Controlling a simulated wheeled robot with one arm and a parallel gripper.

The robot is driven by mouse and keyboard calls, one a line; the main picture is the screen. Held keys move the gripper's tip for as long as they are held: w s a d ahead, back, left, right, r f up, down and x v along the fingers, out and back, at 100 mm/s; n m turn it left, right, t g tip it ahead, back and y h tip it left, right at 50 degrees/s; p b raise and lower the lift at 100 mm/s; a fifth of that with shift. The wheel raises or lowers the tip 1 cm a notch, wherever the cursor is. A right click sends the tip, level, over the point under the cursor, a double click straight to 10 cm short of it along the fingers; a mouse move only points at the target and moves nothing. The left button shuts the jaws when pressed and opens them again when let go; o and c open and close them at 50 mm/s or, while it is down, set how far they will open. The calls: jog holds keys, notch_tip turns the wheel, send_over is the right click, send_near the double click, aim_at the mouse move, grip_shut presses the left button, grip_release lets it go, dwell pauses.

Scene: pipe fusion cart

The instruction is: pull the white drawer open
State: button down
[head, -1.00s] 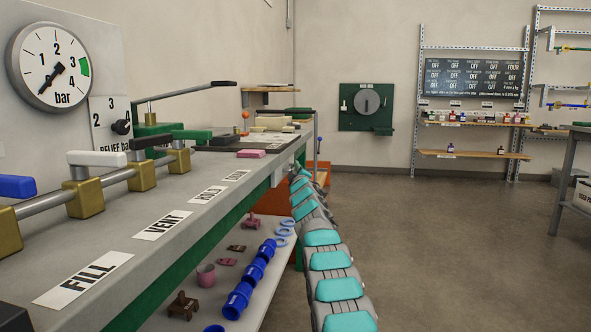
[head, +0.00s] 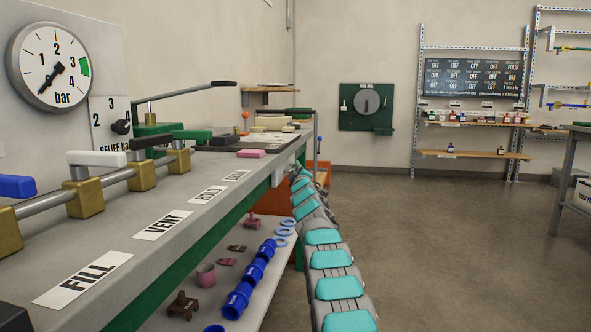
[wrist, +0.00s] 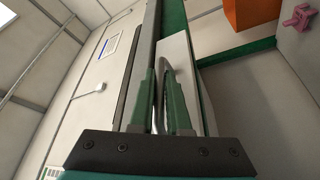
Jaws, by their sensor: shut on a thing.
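The white drawer (wrist: 176,52) shows in the wrist view as a pale front just beside the bench edge. Its curved metal handle (wrist: 162,82) runs between the green fingers of my gripper (wrist: 161,98). My gripper is shut on this handle, and the fingers partly hide it. In the head view, a small white part of the drawer (head: 278,172) shows below the bench top, beside the far end of my arm. My gripper cannot be made out there. How far the drawer stands out is hard to tell.
The long grey bench (head: 215,212) with valves and labels runs along the left. A lower shelf (head: 228,285) holds blue rings and pink fittings. An orange box (head: 268,190) sits beneath the bench beyond them. The floor (head: 430,240) to the right is clear.

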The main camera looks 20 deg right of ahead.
jog(key=s+d+p, duration=0.5)
jog(key=s+d, duration=0.5)
jog(key=d, duration=0.5)
jog(key=shift+s+d, duration=0.35)
jog(key=c, duration=0.9)
grip_release()
jog(key=shift+b+v, duration=0.95)
jog(key=shift+v, duration=2.9)
jog(key=shift+s+f, duration=0.1)
